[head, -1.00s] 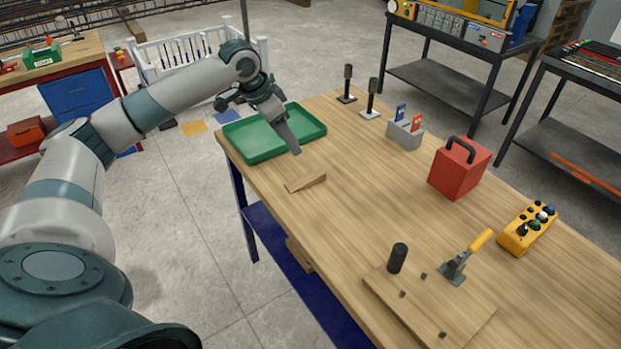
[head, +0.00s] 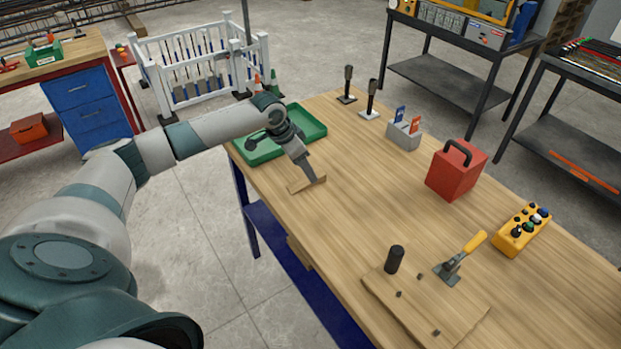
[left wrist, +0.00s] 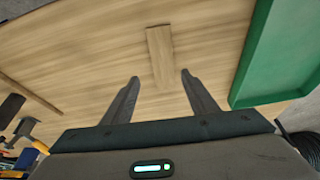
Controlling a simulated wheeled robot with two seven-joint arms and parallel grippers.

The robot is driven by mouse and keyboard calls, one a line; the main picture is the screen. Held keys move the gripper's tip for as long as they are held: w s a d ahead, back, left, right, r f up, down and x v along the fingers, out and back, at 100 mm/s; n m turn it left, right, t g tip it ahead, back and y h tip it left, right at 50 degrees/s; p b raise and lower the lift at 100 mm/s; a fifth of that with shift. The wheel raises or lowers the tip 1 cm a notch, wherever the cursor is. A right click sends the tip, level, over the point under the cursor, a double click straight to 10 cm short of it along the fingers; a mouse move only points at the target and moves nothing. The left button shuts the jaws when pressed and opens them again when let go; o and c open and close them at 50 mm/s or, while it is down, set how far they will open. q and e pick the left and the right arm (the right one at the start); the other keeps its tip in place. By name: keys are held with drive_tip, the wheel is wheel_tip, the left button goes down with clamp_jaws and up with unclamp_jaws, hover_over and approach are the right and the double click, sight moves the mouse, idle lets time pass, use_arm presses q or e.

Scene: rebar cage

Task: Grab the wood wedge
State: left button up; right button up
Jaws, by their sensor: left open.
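The wood wedge (head: 301,184) lies on the workbench near its left edge, just in front of the green tray. My left gripper (head: 319,179) is above the wedge in the head view and hides part of it. In the left wrist view the gripper (left wrist: 160,82) is open, with its two fingers apart. The wedge (left wrist: 160,55) shows between and beyond the fingertips there, its near end between them. Nothing is held. Whether the fingers touch the bench cannot be told. My right gripper is not in view.
The green tray (head: 314,119) lies behind the wedge, close to the arm; it also shows in the left wrist view (left wrist: 287,60). A red box (head: 456,172), a grey holder (head: 403,136) and a yellow button box (head: 521,231) stand farther right. The middle of the bench is clear.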

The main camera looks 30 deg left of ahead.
sight(306, 181)
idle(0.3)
use_arm(q)
drive_tip(key=shift+w+f+p, duration=0.35)
drive_tip(key=shift+f+p, duration=0.1)
drive_tip(key=shift+p, duration=0.05)
drive_tip(key=p+x, duration=0.1)
drive_tip(key=x, duration=0.1)
drive_tip(key=shift+w+f, duration=0.3)
drive_tip(key=shift+w+f+p, duration=0.2)
drive_tip(key=shift+f+p, duration=0.15)
drive_tip(key=shift+f, duration=0.35)
drive_tip(key=c, duration=1.1)
